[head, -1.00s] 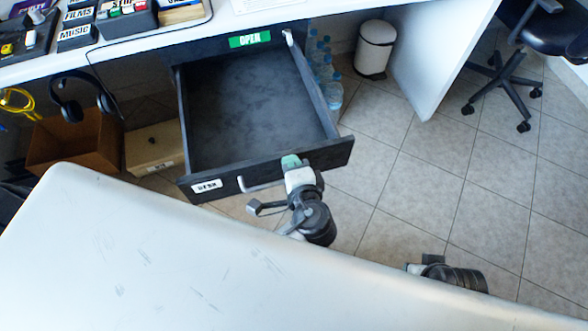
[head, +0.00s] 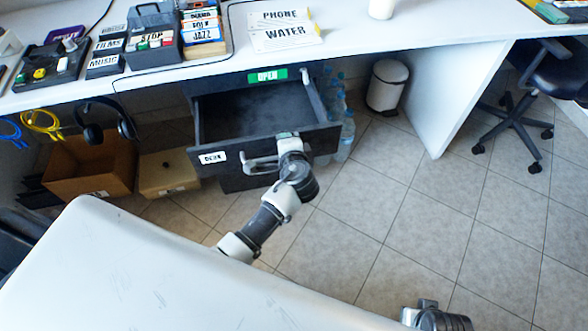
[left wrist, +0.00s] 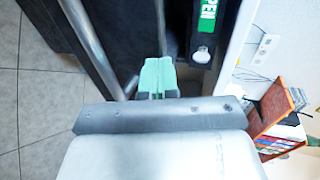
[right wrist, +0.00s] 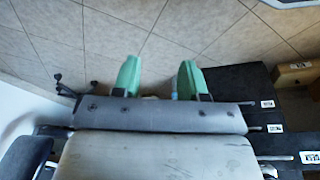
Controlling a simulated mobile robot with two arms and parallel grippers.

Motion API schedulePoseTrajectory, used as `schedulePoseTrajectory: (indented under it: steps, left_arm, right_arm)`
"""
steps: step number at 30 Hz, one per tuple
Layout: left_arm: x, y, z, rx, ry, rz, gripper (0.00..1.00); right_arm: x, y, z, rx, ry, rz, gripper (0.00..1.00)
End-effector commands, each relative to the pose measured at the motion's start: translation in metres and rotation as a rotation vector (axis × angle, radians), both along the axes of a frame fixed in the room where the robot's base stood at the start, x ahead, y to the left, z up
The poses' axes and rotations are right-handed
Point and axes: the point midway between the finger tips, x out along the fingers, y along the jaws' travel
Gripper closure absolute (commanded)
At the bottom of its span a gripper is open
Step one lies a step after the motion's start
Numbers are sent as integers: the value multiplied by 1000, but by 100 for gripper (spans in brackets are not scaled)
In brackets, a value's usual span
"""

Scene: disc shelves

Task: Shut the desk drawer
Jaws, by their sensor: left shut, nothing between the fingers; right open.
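The dark desk drawer (head: 325,141) is partly open under the white desk in the head view. Its front carries a DESK label (head: 213,157) and a pale bar handle (head: 260,163). My left gripper (head: 288,137) is at the drawer front, right of the handle. In the left wrist view its green fingers (left wrist: 157,75) are together and empty, beside the metal handle bar (left wrist: 88,38); whether they touch the front is unclear. In the right wrist view, my right gripper (right wrist: 158,78) is open and empty above the floor. In the head view only part of the right arm shows.
A green OPEN label (head: 267,75) marks the desk edge above the drawer. Water bottles (head: 347,135) and a white bin (head: 387,86) stand right of the drawer. Cardboard boxes (head: 90,165) sit at left. Tiled floor on the right is clear, up to an office chair (head: 515,110).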

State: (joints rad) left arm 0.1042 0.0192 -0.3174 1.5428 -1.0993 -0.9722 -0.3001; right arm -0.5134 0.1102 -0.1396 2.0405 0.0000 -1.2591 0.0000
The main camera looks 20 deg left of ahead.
Motion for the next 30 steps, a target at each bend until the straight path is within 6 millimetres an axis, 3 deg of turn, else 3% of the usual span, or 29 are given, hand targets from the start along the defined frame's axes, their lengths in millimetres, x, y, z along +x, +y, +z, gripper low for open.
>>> schedulePoseTrajectory:
  steps: [1,6,15,21,30]
  left_arm:
    - [18,12,0,2,-5,1,100]
    - [60,40,-2,1,-3,1,100]
    - [110,74,-3,2,0,1,100]
    - [126,86,-2,2,1,-1,100]
    - [132,89,-1,1,2,-1,100]
  right_arm:
    - [0,0,5,1,-7,-1,57]
    - [-2,-1,37,2,-26,-3,57]
    - [-20,-5,99,2,-57,-8,57]
    - [-19,-4,89,1,-52,-8,57]
    - [-19,-4,88,1,-52,-8,57]
